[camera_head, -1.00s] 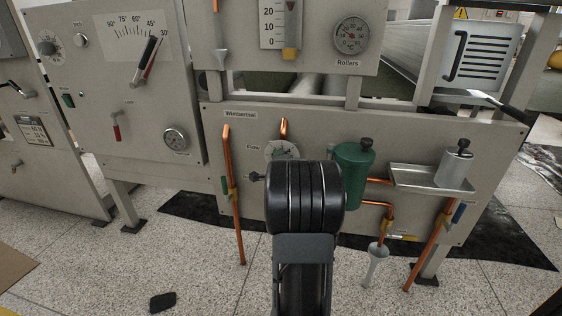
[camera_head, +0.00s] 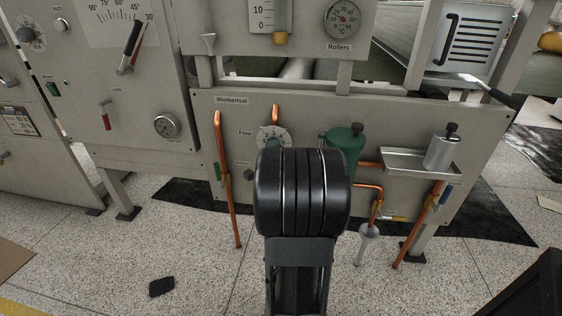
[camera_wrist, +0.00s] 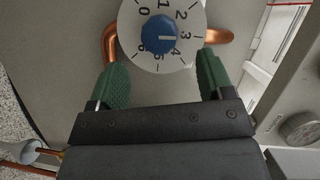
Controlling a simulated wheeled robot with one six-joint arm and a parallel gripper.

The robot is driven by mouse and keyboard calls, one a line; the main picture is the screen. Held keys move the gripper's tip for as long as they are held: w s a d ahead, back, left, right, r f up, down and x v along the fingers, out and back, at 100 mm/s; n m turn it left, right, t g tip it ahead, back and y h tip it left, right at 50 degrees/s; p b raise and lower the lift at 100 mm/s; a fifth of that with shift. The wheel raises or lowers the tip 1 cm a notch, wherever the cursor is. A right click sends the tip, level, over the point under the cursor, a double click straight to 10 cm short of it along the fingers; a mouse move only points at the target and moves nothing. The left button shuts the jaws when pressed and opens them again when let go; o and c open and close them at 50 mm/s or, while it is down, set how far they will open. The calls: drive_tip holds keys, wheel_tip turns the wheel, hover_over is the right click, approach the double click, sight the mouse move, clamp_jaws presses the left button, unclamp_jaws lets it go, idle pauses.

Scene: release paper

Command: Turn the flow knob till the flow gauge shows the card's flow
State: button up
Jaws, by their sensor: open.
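In the wrist view a round white dial (camera_wrist: 137,30), numbered from 0 to 6, has a blue centre piece (camera_wrist: 158,36). Its white mark points to the right, close to 3. In the head view the dial (camera_head: 266,134) shows beside the "Flow" label, partly hidden by my arm. My gripper (camera_wrist: 162,71) is open and empty, its two green fingers apart below the dial in the wrist view. My arm hides the fingers in the head view. A small dark fitting (camera_head: 250,174) sits below the dial. A card (camera_head: 19,121) with unreadable print is at the far left.
Copper pipes (camera_head: 225,180) stand out from the panel. A green canister (camera_head: 343,146) and a tray (camera_head: 405,162) with a metal can (camera_head: 441,150) are at the right. A dark object (camera_head: 161,287) lies on the floor.

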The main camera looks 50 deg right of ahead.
drive_tip(key=p+v, duration=0.1)
drive_tip(key=v, duration=0.5)
drive_tip(key=shift+s+a, duration=0.25)
drive_tip(key=shift+s, duration=0.1)
drive_tip(key=w+a+r+n+g+y+p, duration=0.25)
drive_tip(key=a+r+n+p, duration=0.25)
drive_tip(key=a+r+p, duration=0.4)
drive_tip(key=w+a+r+n+g+y+p, duration=0.1)
drive_tip(key=a+r+n+g+y+p, duration=0.15)
drive_tip(key=a+r+n+p, duration=0.6)
drive_tip(key=s+a+r+n+g+y+p, duration=0.5)
drive_tip(key=s+a+r+n+p, duration=0.4)
drive_tip(key=a+p, duration=0.5)
drive_tip(key=shift+r, duration=1.3)
idle(0.4)
